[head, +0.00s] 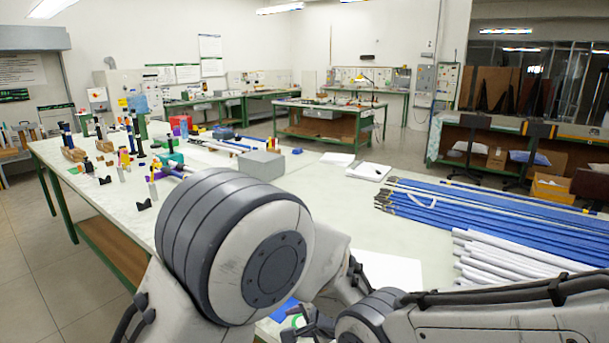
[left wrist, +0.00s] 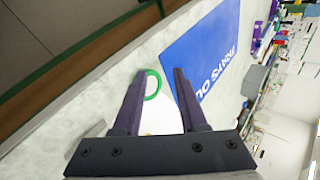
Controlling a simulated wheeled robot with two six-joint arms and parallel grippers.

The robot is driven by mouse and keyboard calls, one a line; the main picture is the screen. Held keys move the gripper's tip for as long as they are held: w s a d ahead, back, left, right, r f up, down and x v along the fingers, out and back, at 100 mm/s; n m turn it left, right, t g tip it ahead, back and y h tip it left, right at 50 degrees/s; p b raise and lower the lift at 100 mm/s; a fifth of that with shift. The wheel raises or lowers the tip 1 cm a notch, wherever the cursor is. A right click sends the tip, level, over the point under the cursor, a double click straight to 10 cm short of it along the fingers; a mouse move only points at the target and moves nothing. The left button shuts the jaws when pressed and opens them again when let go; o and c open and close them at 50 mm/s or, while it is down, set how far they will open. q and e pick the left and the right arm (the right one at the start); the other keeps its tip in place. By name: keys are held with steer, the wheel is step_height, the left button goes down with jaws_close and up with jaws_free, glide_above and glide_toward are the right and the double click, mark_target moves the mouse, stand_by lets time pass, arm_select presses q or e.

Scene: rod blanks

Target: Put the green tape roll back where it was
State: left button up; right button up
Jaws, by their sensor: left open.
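The green tape roll (left wrist: 153,85) lies on the pale tabletop in the left wrist view, near the table edge. It shows as a green ring, partly behind one finger. My left gripper (left wrist: 158,74) is open, with the roll showing between its two dark fingers and no grip on it. In the head view my left gripper (head: 312,324) is low in the middle, mostly hidden by my arm, and a bit of the green roll (head: 297,321) shows beside it. My right gripper cannot be seen.
A blue sheet with white lettering (left wrist: 205,50) lies beside the roll. Blue rods (head: 470,212) and white rods (head: 500,255) lie at the right of the table. A grey box (head: 262,165) and several small fixtures stand farther back. White paper (head: 392,268) lies nearby.

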arm_select(q)
steer(key=s+a+r+n+g+h+p, duration=0.1)
steer(key=s+r, duration=0.5)
steer(key=s, duration=0.7)
steer(key=s+a+r+n+g+h+p, duration=0.2)
steer(key=s+r+g+h+p, duration=0.2)
steer(key=s, duration=0.9)
step_height(320, 180, up, 3)
steer(key=shift+s+a+g+h+p, duration=0.15)
steer(key=shift+g+h+p, duration=0.15)
steer(key=shift+g+h, duration=0.5)
